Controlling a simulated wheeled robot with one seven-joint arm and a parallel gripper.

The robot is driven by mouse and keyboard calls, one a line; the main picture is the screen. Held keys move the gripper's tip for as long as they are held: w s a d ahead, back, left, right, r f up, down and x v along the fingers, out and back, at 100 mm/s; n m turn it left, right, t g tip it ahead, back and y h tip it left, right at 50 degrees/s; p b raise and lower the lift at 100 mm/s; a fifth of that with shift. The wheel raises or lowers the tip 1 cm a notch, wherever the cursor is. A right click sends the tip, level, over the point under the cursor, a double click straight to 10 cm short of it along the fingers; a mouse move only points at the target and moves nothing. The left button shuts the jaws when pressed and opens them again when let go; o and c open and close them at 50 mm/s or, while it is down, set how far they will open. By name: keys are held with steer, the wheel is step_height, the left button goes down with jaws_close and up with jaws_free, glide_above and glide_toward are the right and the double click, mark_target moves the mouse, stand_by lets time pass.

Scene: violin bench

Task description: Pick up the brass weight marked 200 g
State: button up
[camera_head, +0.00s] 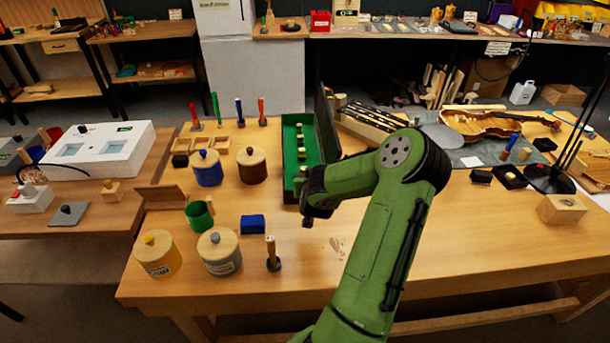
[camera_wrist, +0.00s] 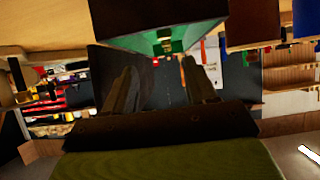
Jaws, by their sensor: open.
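An open case (camera_head: 289,188) with a green lining stands on the wooden bench, its dark lid raised on the right side. Several small brass weights (camera_head: 301,147) sit in a row in it. Their markings are too small to read, so I cannot tell which one is 200 g. My gripper (camera_head: 308,222) is at the near end of the case, and my arm hides part of the case and its contents. In the wrist view my gripper (camera_wrist: 160,88) has its two fingers apart with nothing between them. The green lining (camera_wrist: 178,45) shows beyond them, at the top.
A violin (camera_head: 484,128) lies at the right.

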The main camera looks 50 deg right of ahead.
steer(key=b+x, duration=0.1)
steer(key=x, duration=0.7)
steer(key=shift+s+a+f, duration=0.1)
steer(key=shift+f, duration=0.05)
steer(key=x, duration=0.2)
steer(key=b+x, duration=0.2)
steer(key=x, duration=0.1)
steer(key=shift+w+f, duration=0.2)
steer(key=shift+w, duration=0.25)
steer(key=shift+a+r, duration=0.1)
steer(key=shift+r, duration=0.05)
jaws_close()
